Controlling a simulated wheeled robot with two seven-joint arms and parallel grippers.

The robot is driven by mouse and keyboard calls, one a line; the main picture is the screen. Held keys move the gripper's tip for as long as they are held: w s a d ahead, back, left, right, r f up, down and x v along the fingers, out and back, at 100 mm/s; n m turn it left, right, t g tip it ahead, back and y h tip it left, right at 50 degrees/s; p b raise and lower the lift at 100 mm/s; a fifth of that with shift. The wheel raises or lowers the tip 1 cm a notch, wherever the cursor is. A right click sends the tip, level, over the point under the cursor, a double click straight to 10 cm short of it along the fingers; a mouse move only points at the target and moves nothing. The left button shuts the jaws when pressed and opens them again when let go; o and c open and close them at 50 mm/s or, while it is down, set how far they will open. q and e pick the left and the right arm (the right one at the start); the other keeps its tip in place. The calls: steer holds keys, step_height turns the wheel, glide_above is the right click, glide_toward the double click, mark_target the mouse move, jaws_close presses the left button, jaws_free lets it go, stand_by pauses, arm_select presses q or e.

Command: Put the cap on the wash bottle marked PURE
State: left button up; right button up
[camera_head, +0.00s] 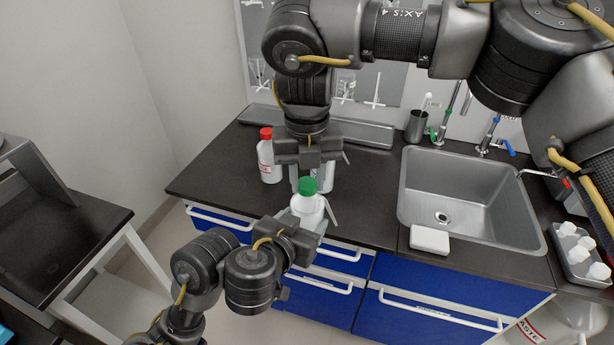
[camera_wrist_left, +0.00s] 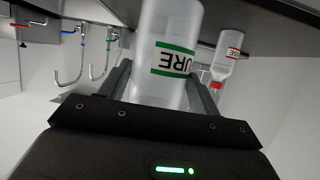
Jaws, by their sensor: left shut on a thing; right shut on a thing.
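The wash bottle marked PURE (camera_wrist_left: 155,95), translucent with a green-edged label, shows in the left wrist view, where its upper end is hidden. In the head view its white body (camera_head: 306,210) is upright in front of the counter. My left gripper (camera_head: 310,228) is shut around it from the side. A green cap (camera_head: 308,187) with a pale spout is directly above the bottle's mouth, at or very near it; I cannot tell whether it is seated. My right gripper (camera_head: 307,172) points down from above, shut on the cap, its fingertips hard to make out.
A red-capped bottle (camera_head: 269,160) stands on the dark counter (camera_head: 225,165); another pale bottle seems partly hidden behind my right gripper. A steel sink (camera_head: 470,195) with taps and a white block (camera_head: 430,239) are to the right. A tray of white pieces (camera_head: 578,255) sits far right.

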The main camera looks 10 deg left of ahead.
steer(key=m, duration=1.5)
steer(key=shift+w, duration=0.1)
steer(key=m, duration=0.6)
steer(key=shift+m, duration=0.4)
steer(key=o, duration=1.1)
steer(key=shift+r, duration=2.25)
steer(key=shift+c, duration=0.3)
